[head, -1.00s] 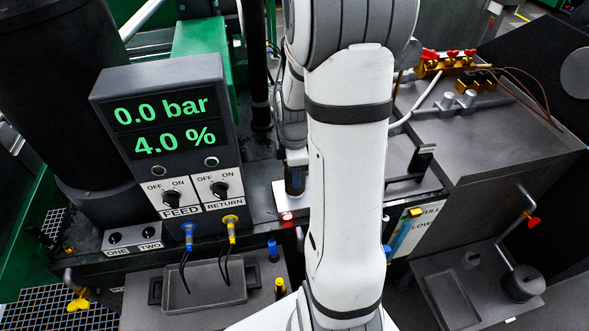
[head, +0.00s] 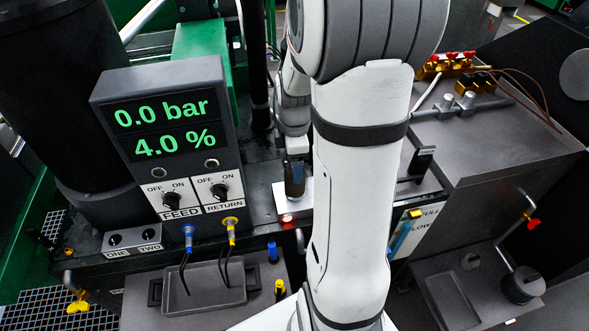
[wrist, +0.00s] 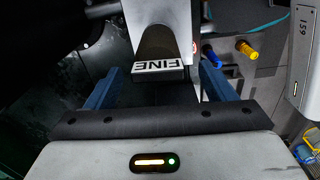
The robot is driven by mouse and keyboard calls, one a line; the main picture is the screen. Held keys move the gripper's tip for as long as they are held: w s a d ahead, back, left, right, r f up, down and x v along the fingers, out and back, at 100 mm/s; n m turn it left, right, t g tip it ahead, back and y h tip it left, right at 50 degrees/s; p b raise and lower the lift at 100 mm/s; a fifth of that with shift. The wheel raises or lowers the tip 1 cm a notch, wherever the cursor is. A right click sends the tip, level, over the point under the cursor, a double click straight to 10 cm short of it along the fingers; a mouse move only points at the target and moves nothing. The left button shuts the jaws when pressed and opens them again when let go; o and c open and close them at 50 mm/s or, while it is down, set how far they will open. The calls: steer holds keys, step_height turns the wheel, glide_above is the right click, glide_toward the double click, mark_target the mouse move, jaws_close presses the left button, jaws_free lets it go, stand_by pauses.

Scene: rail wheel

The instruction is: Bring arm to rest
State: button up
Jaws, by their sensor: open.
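My gripper (wrist: 158,70) is open in the wrist view, with its two blue fingers apart. Between them shows a dark part with a white FINE label (wrist: 159,65); I see no finger closed on it. In the head view my white arm stands upright in the middle and hides part of the bench. My wrist hangs behind it, left of the large link, above a white plate (head: 280,197) with a dark upright part on it. The finger positions are hard to make out there.
A display box (head: 168,135) reading 0.0 bar and 4.0 % stands on the left, with FEED and RETURN switches. Blue (head: 272,252) and yellow (head: 279,289) plugs stand in front. A grey cabinet (head: 490,150) with valves and pipes is on the right.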

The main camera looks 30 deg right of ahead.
steer(key=shift+r, duration=1.55)
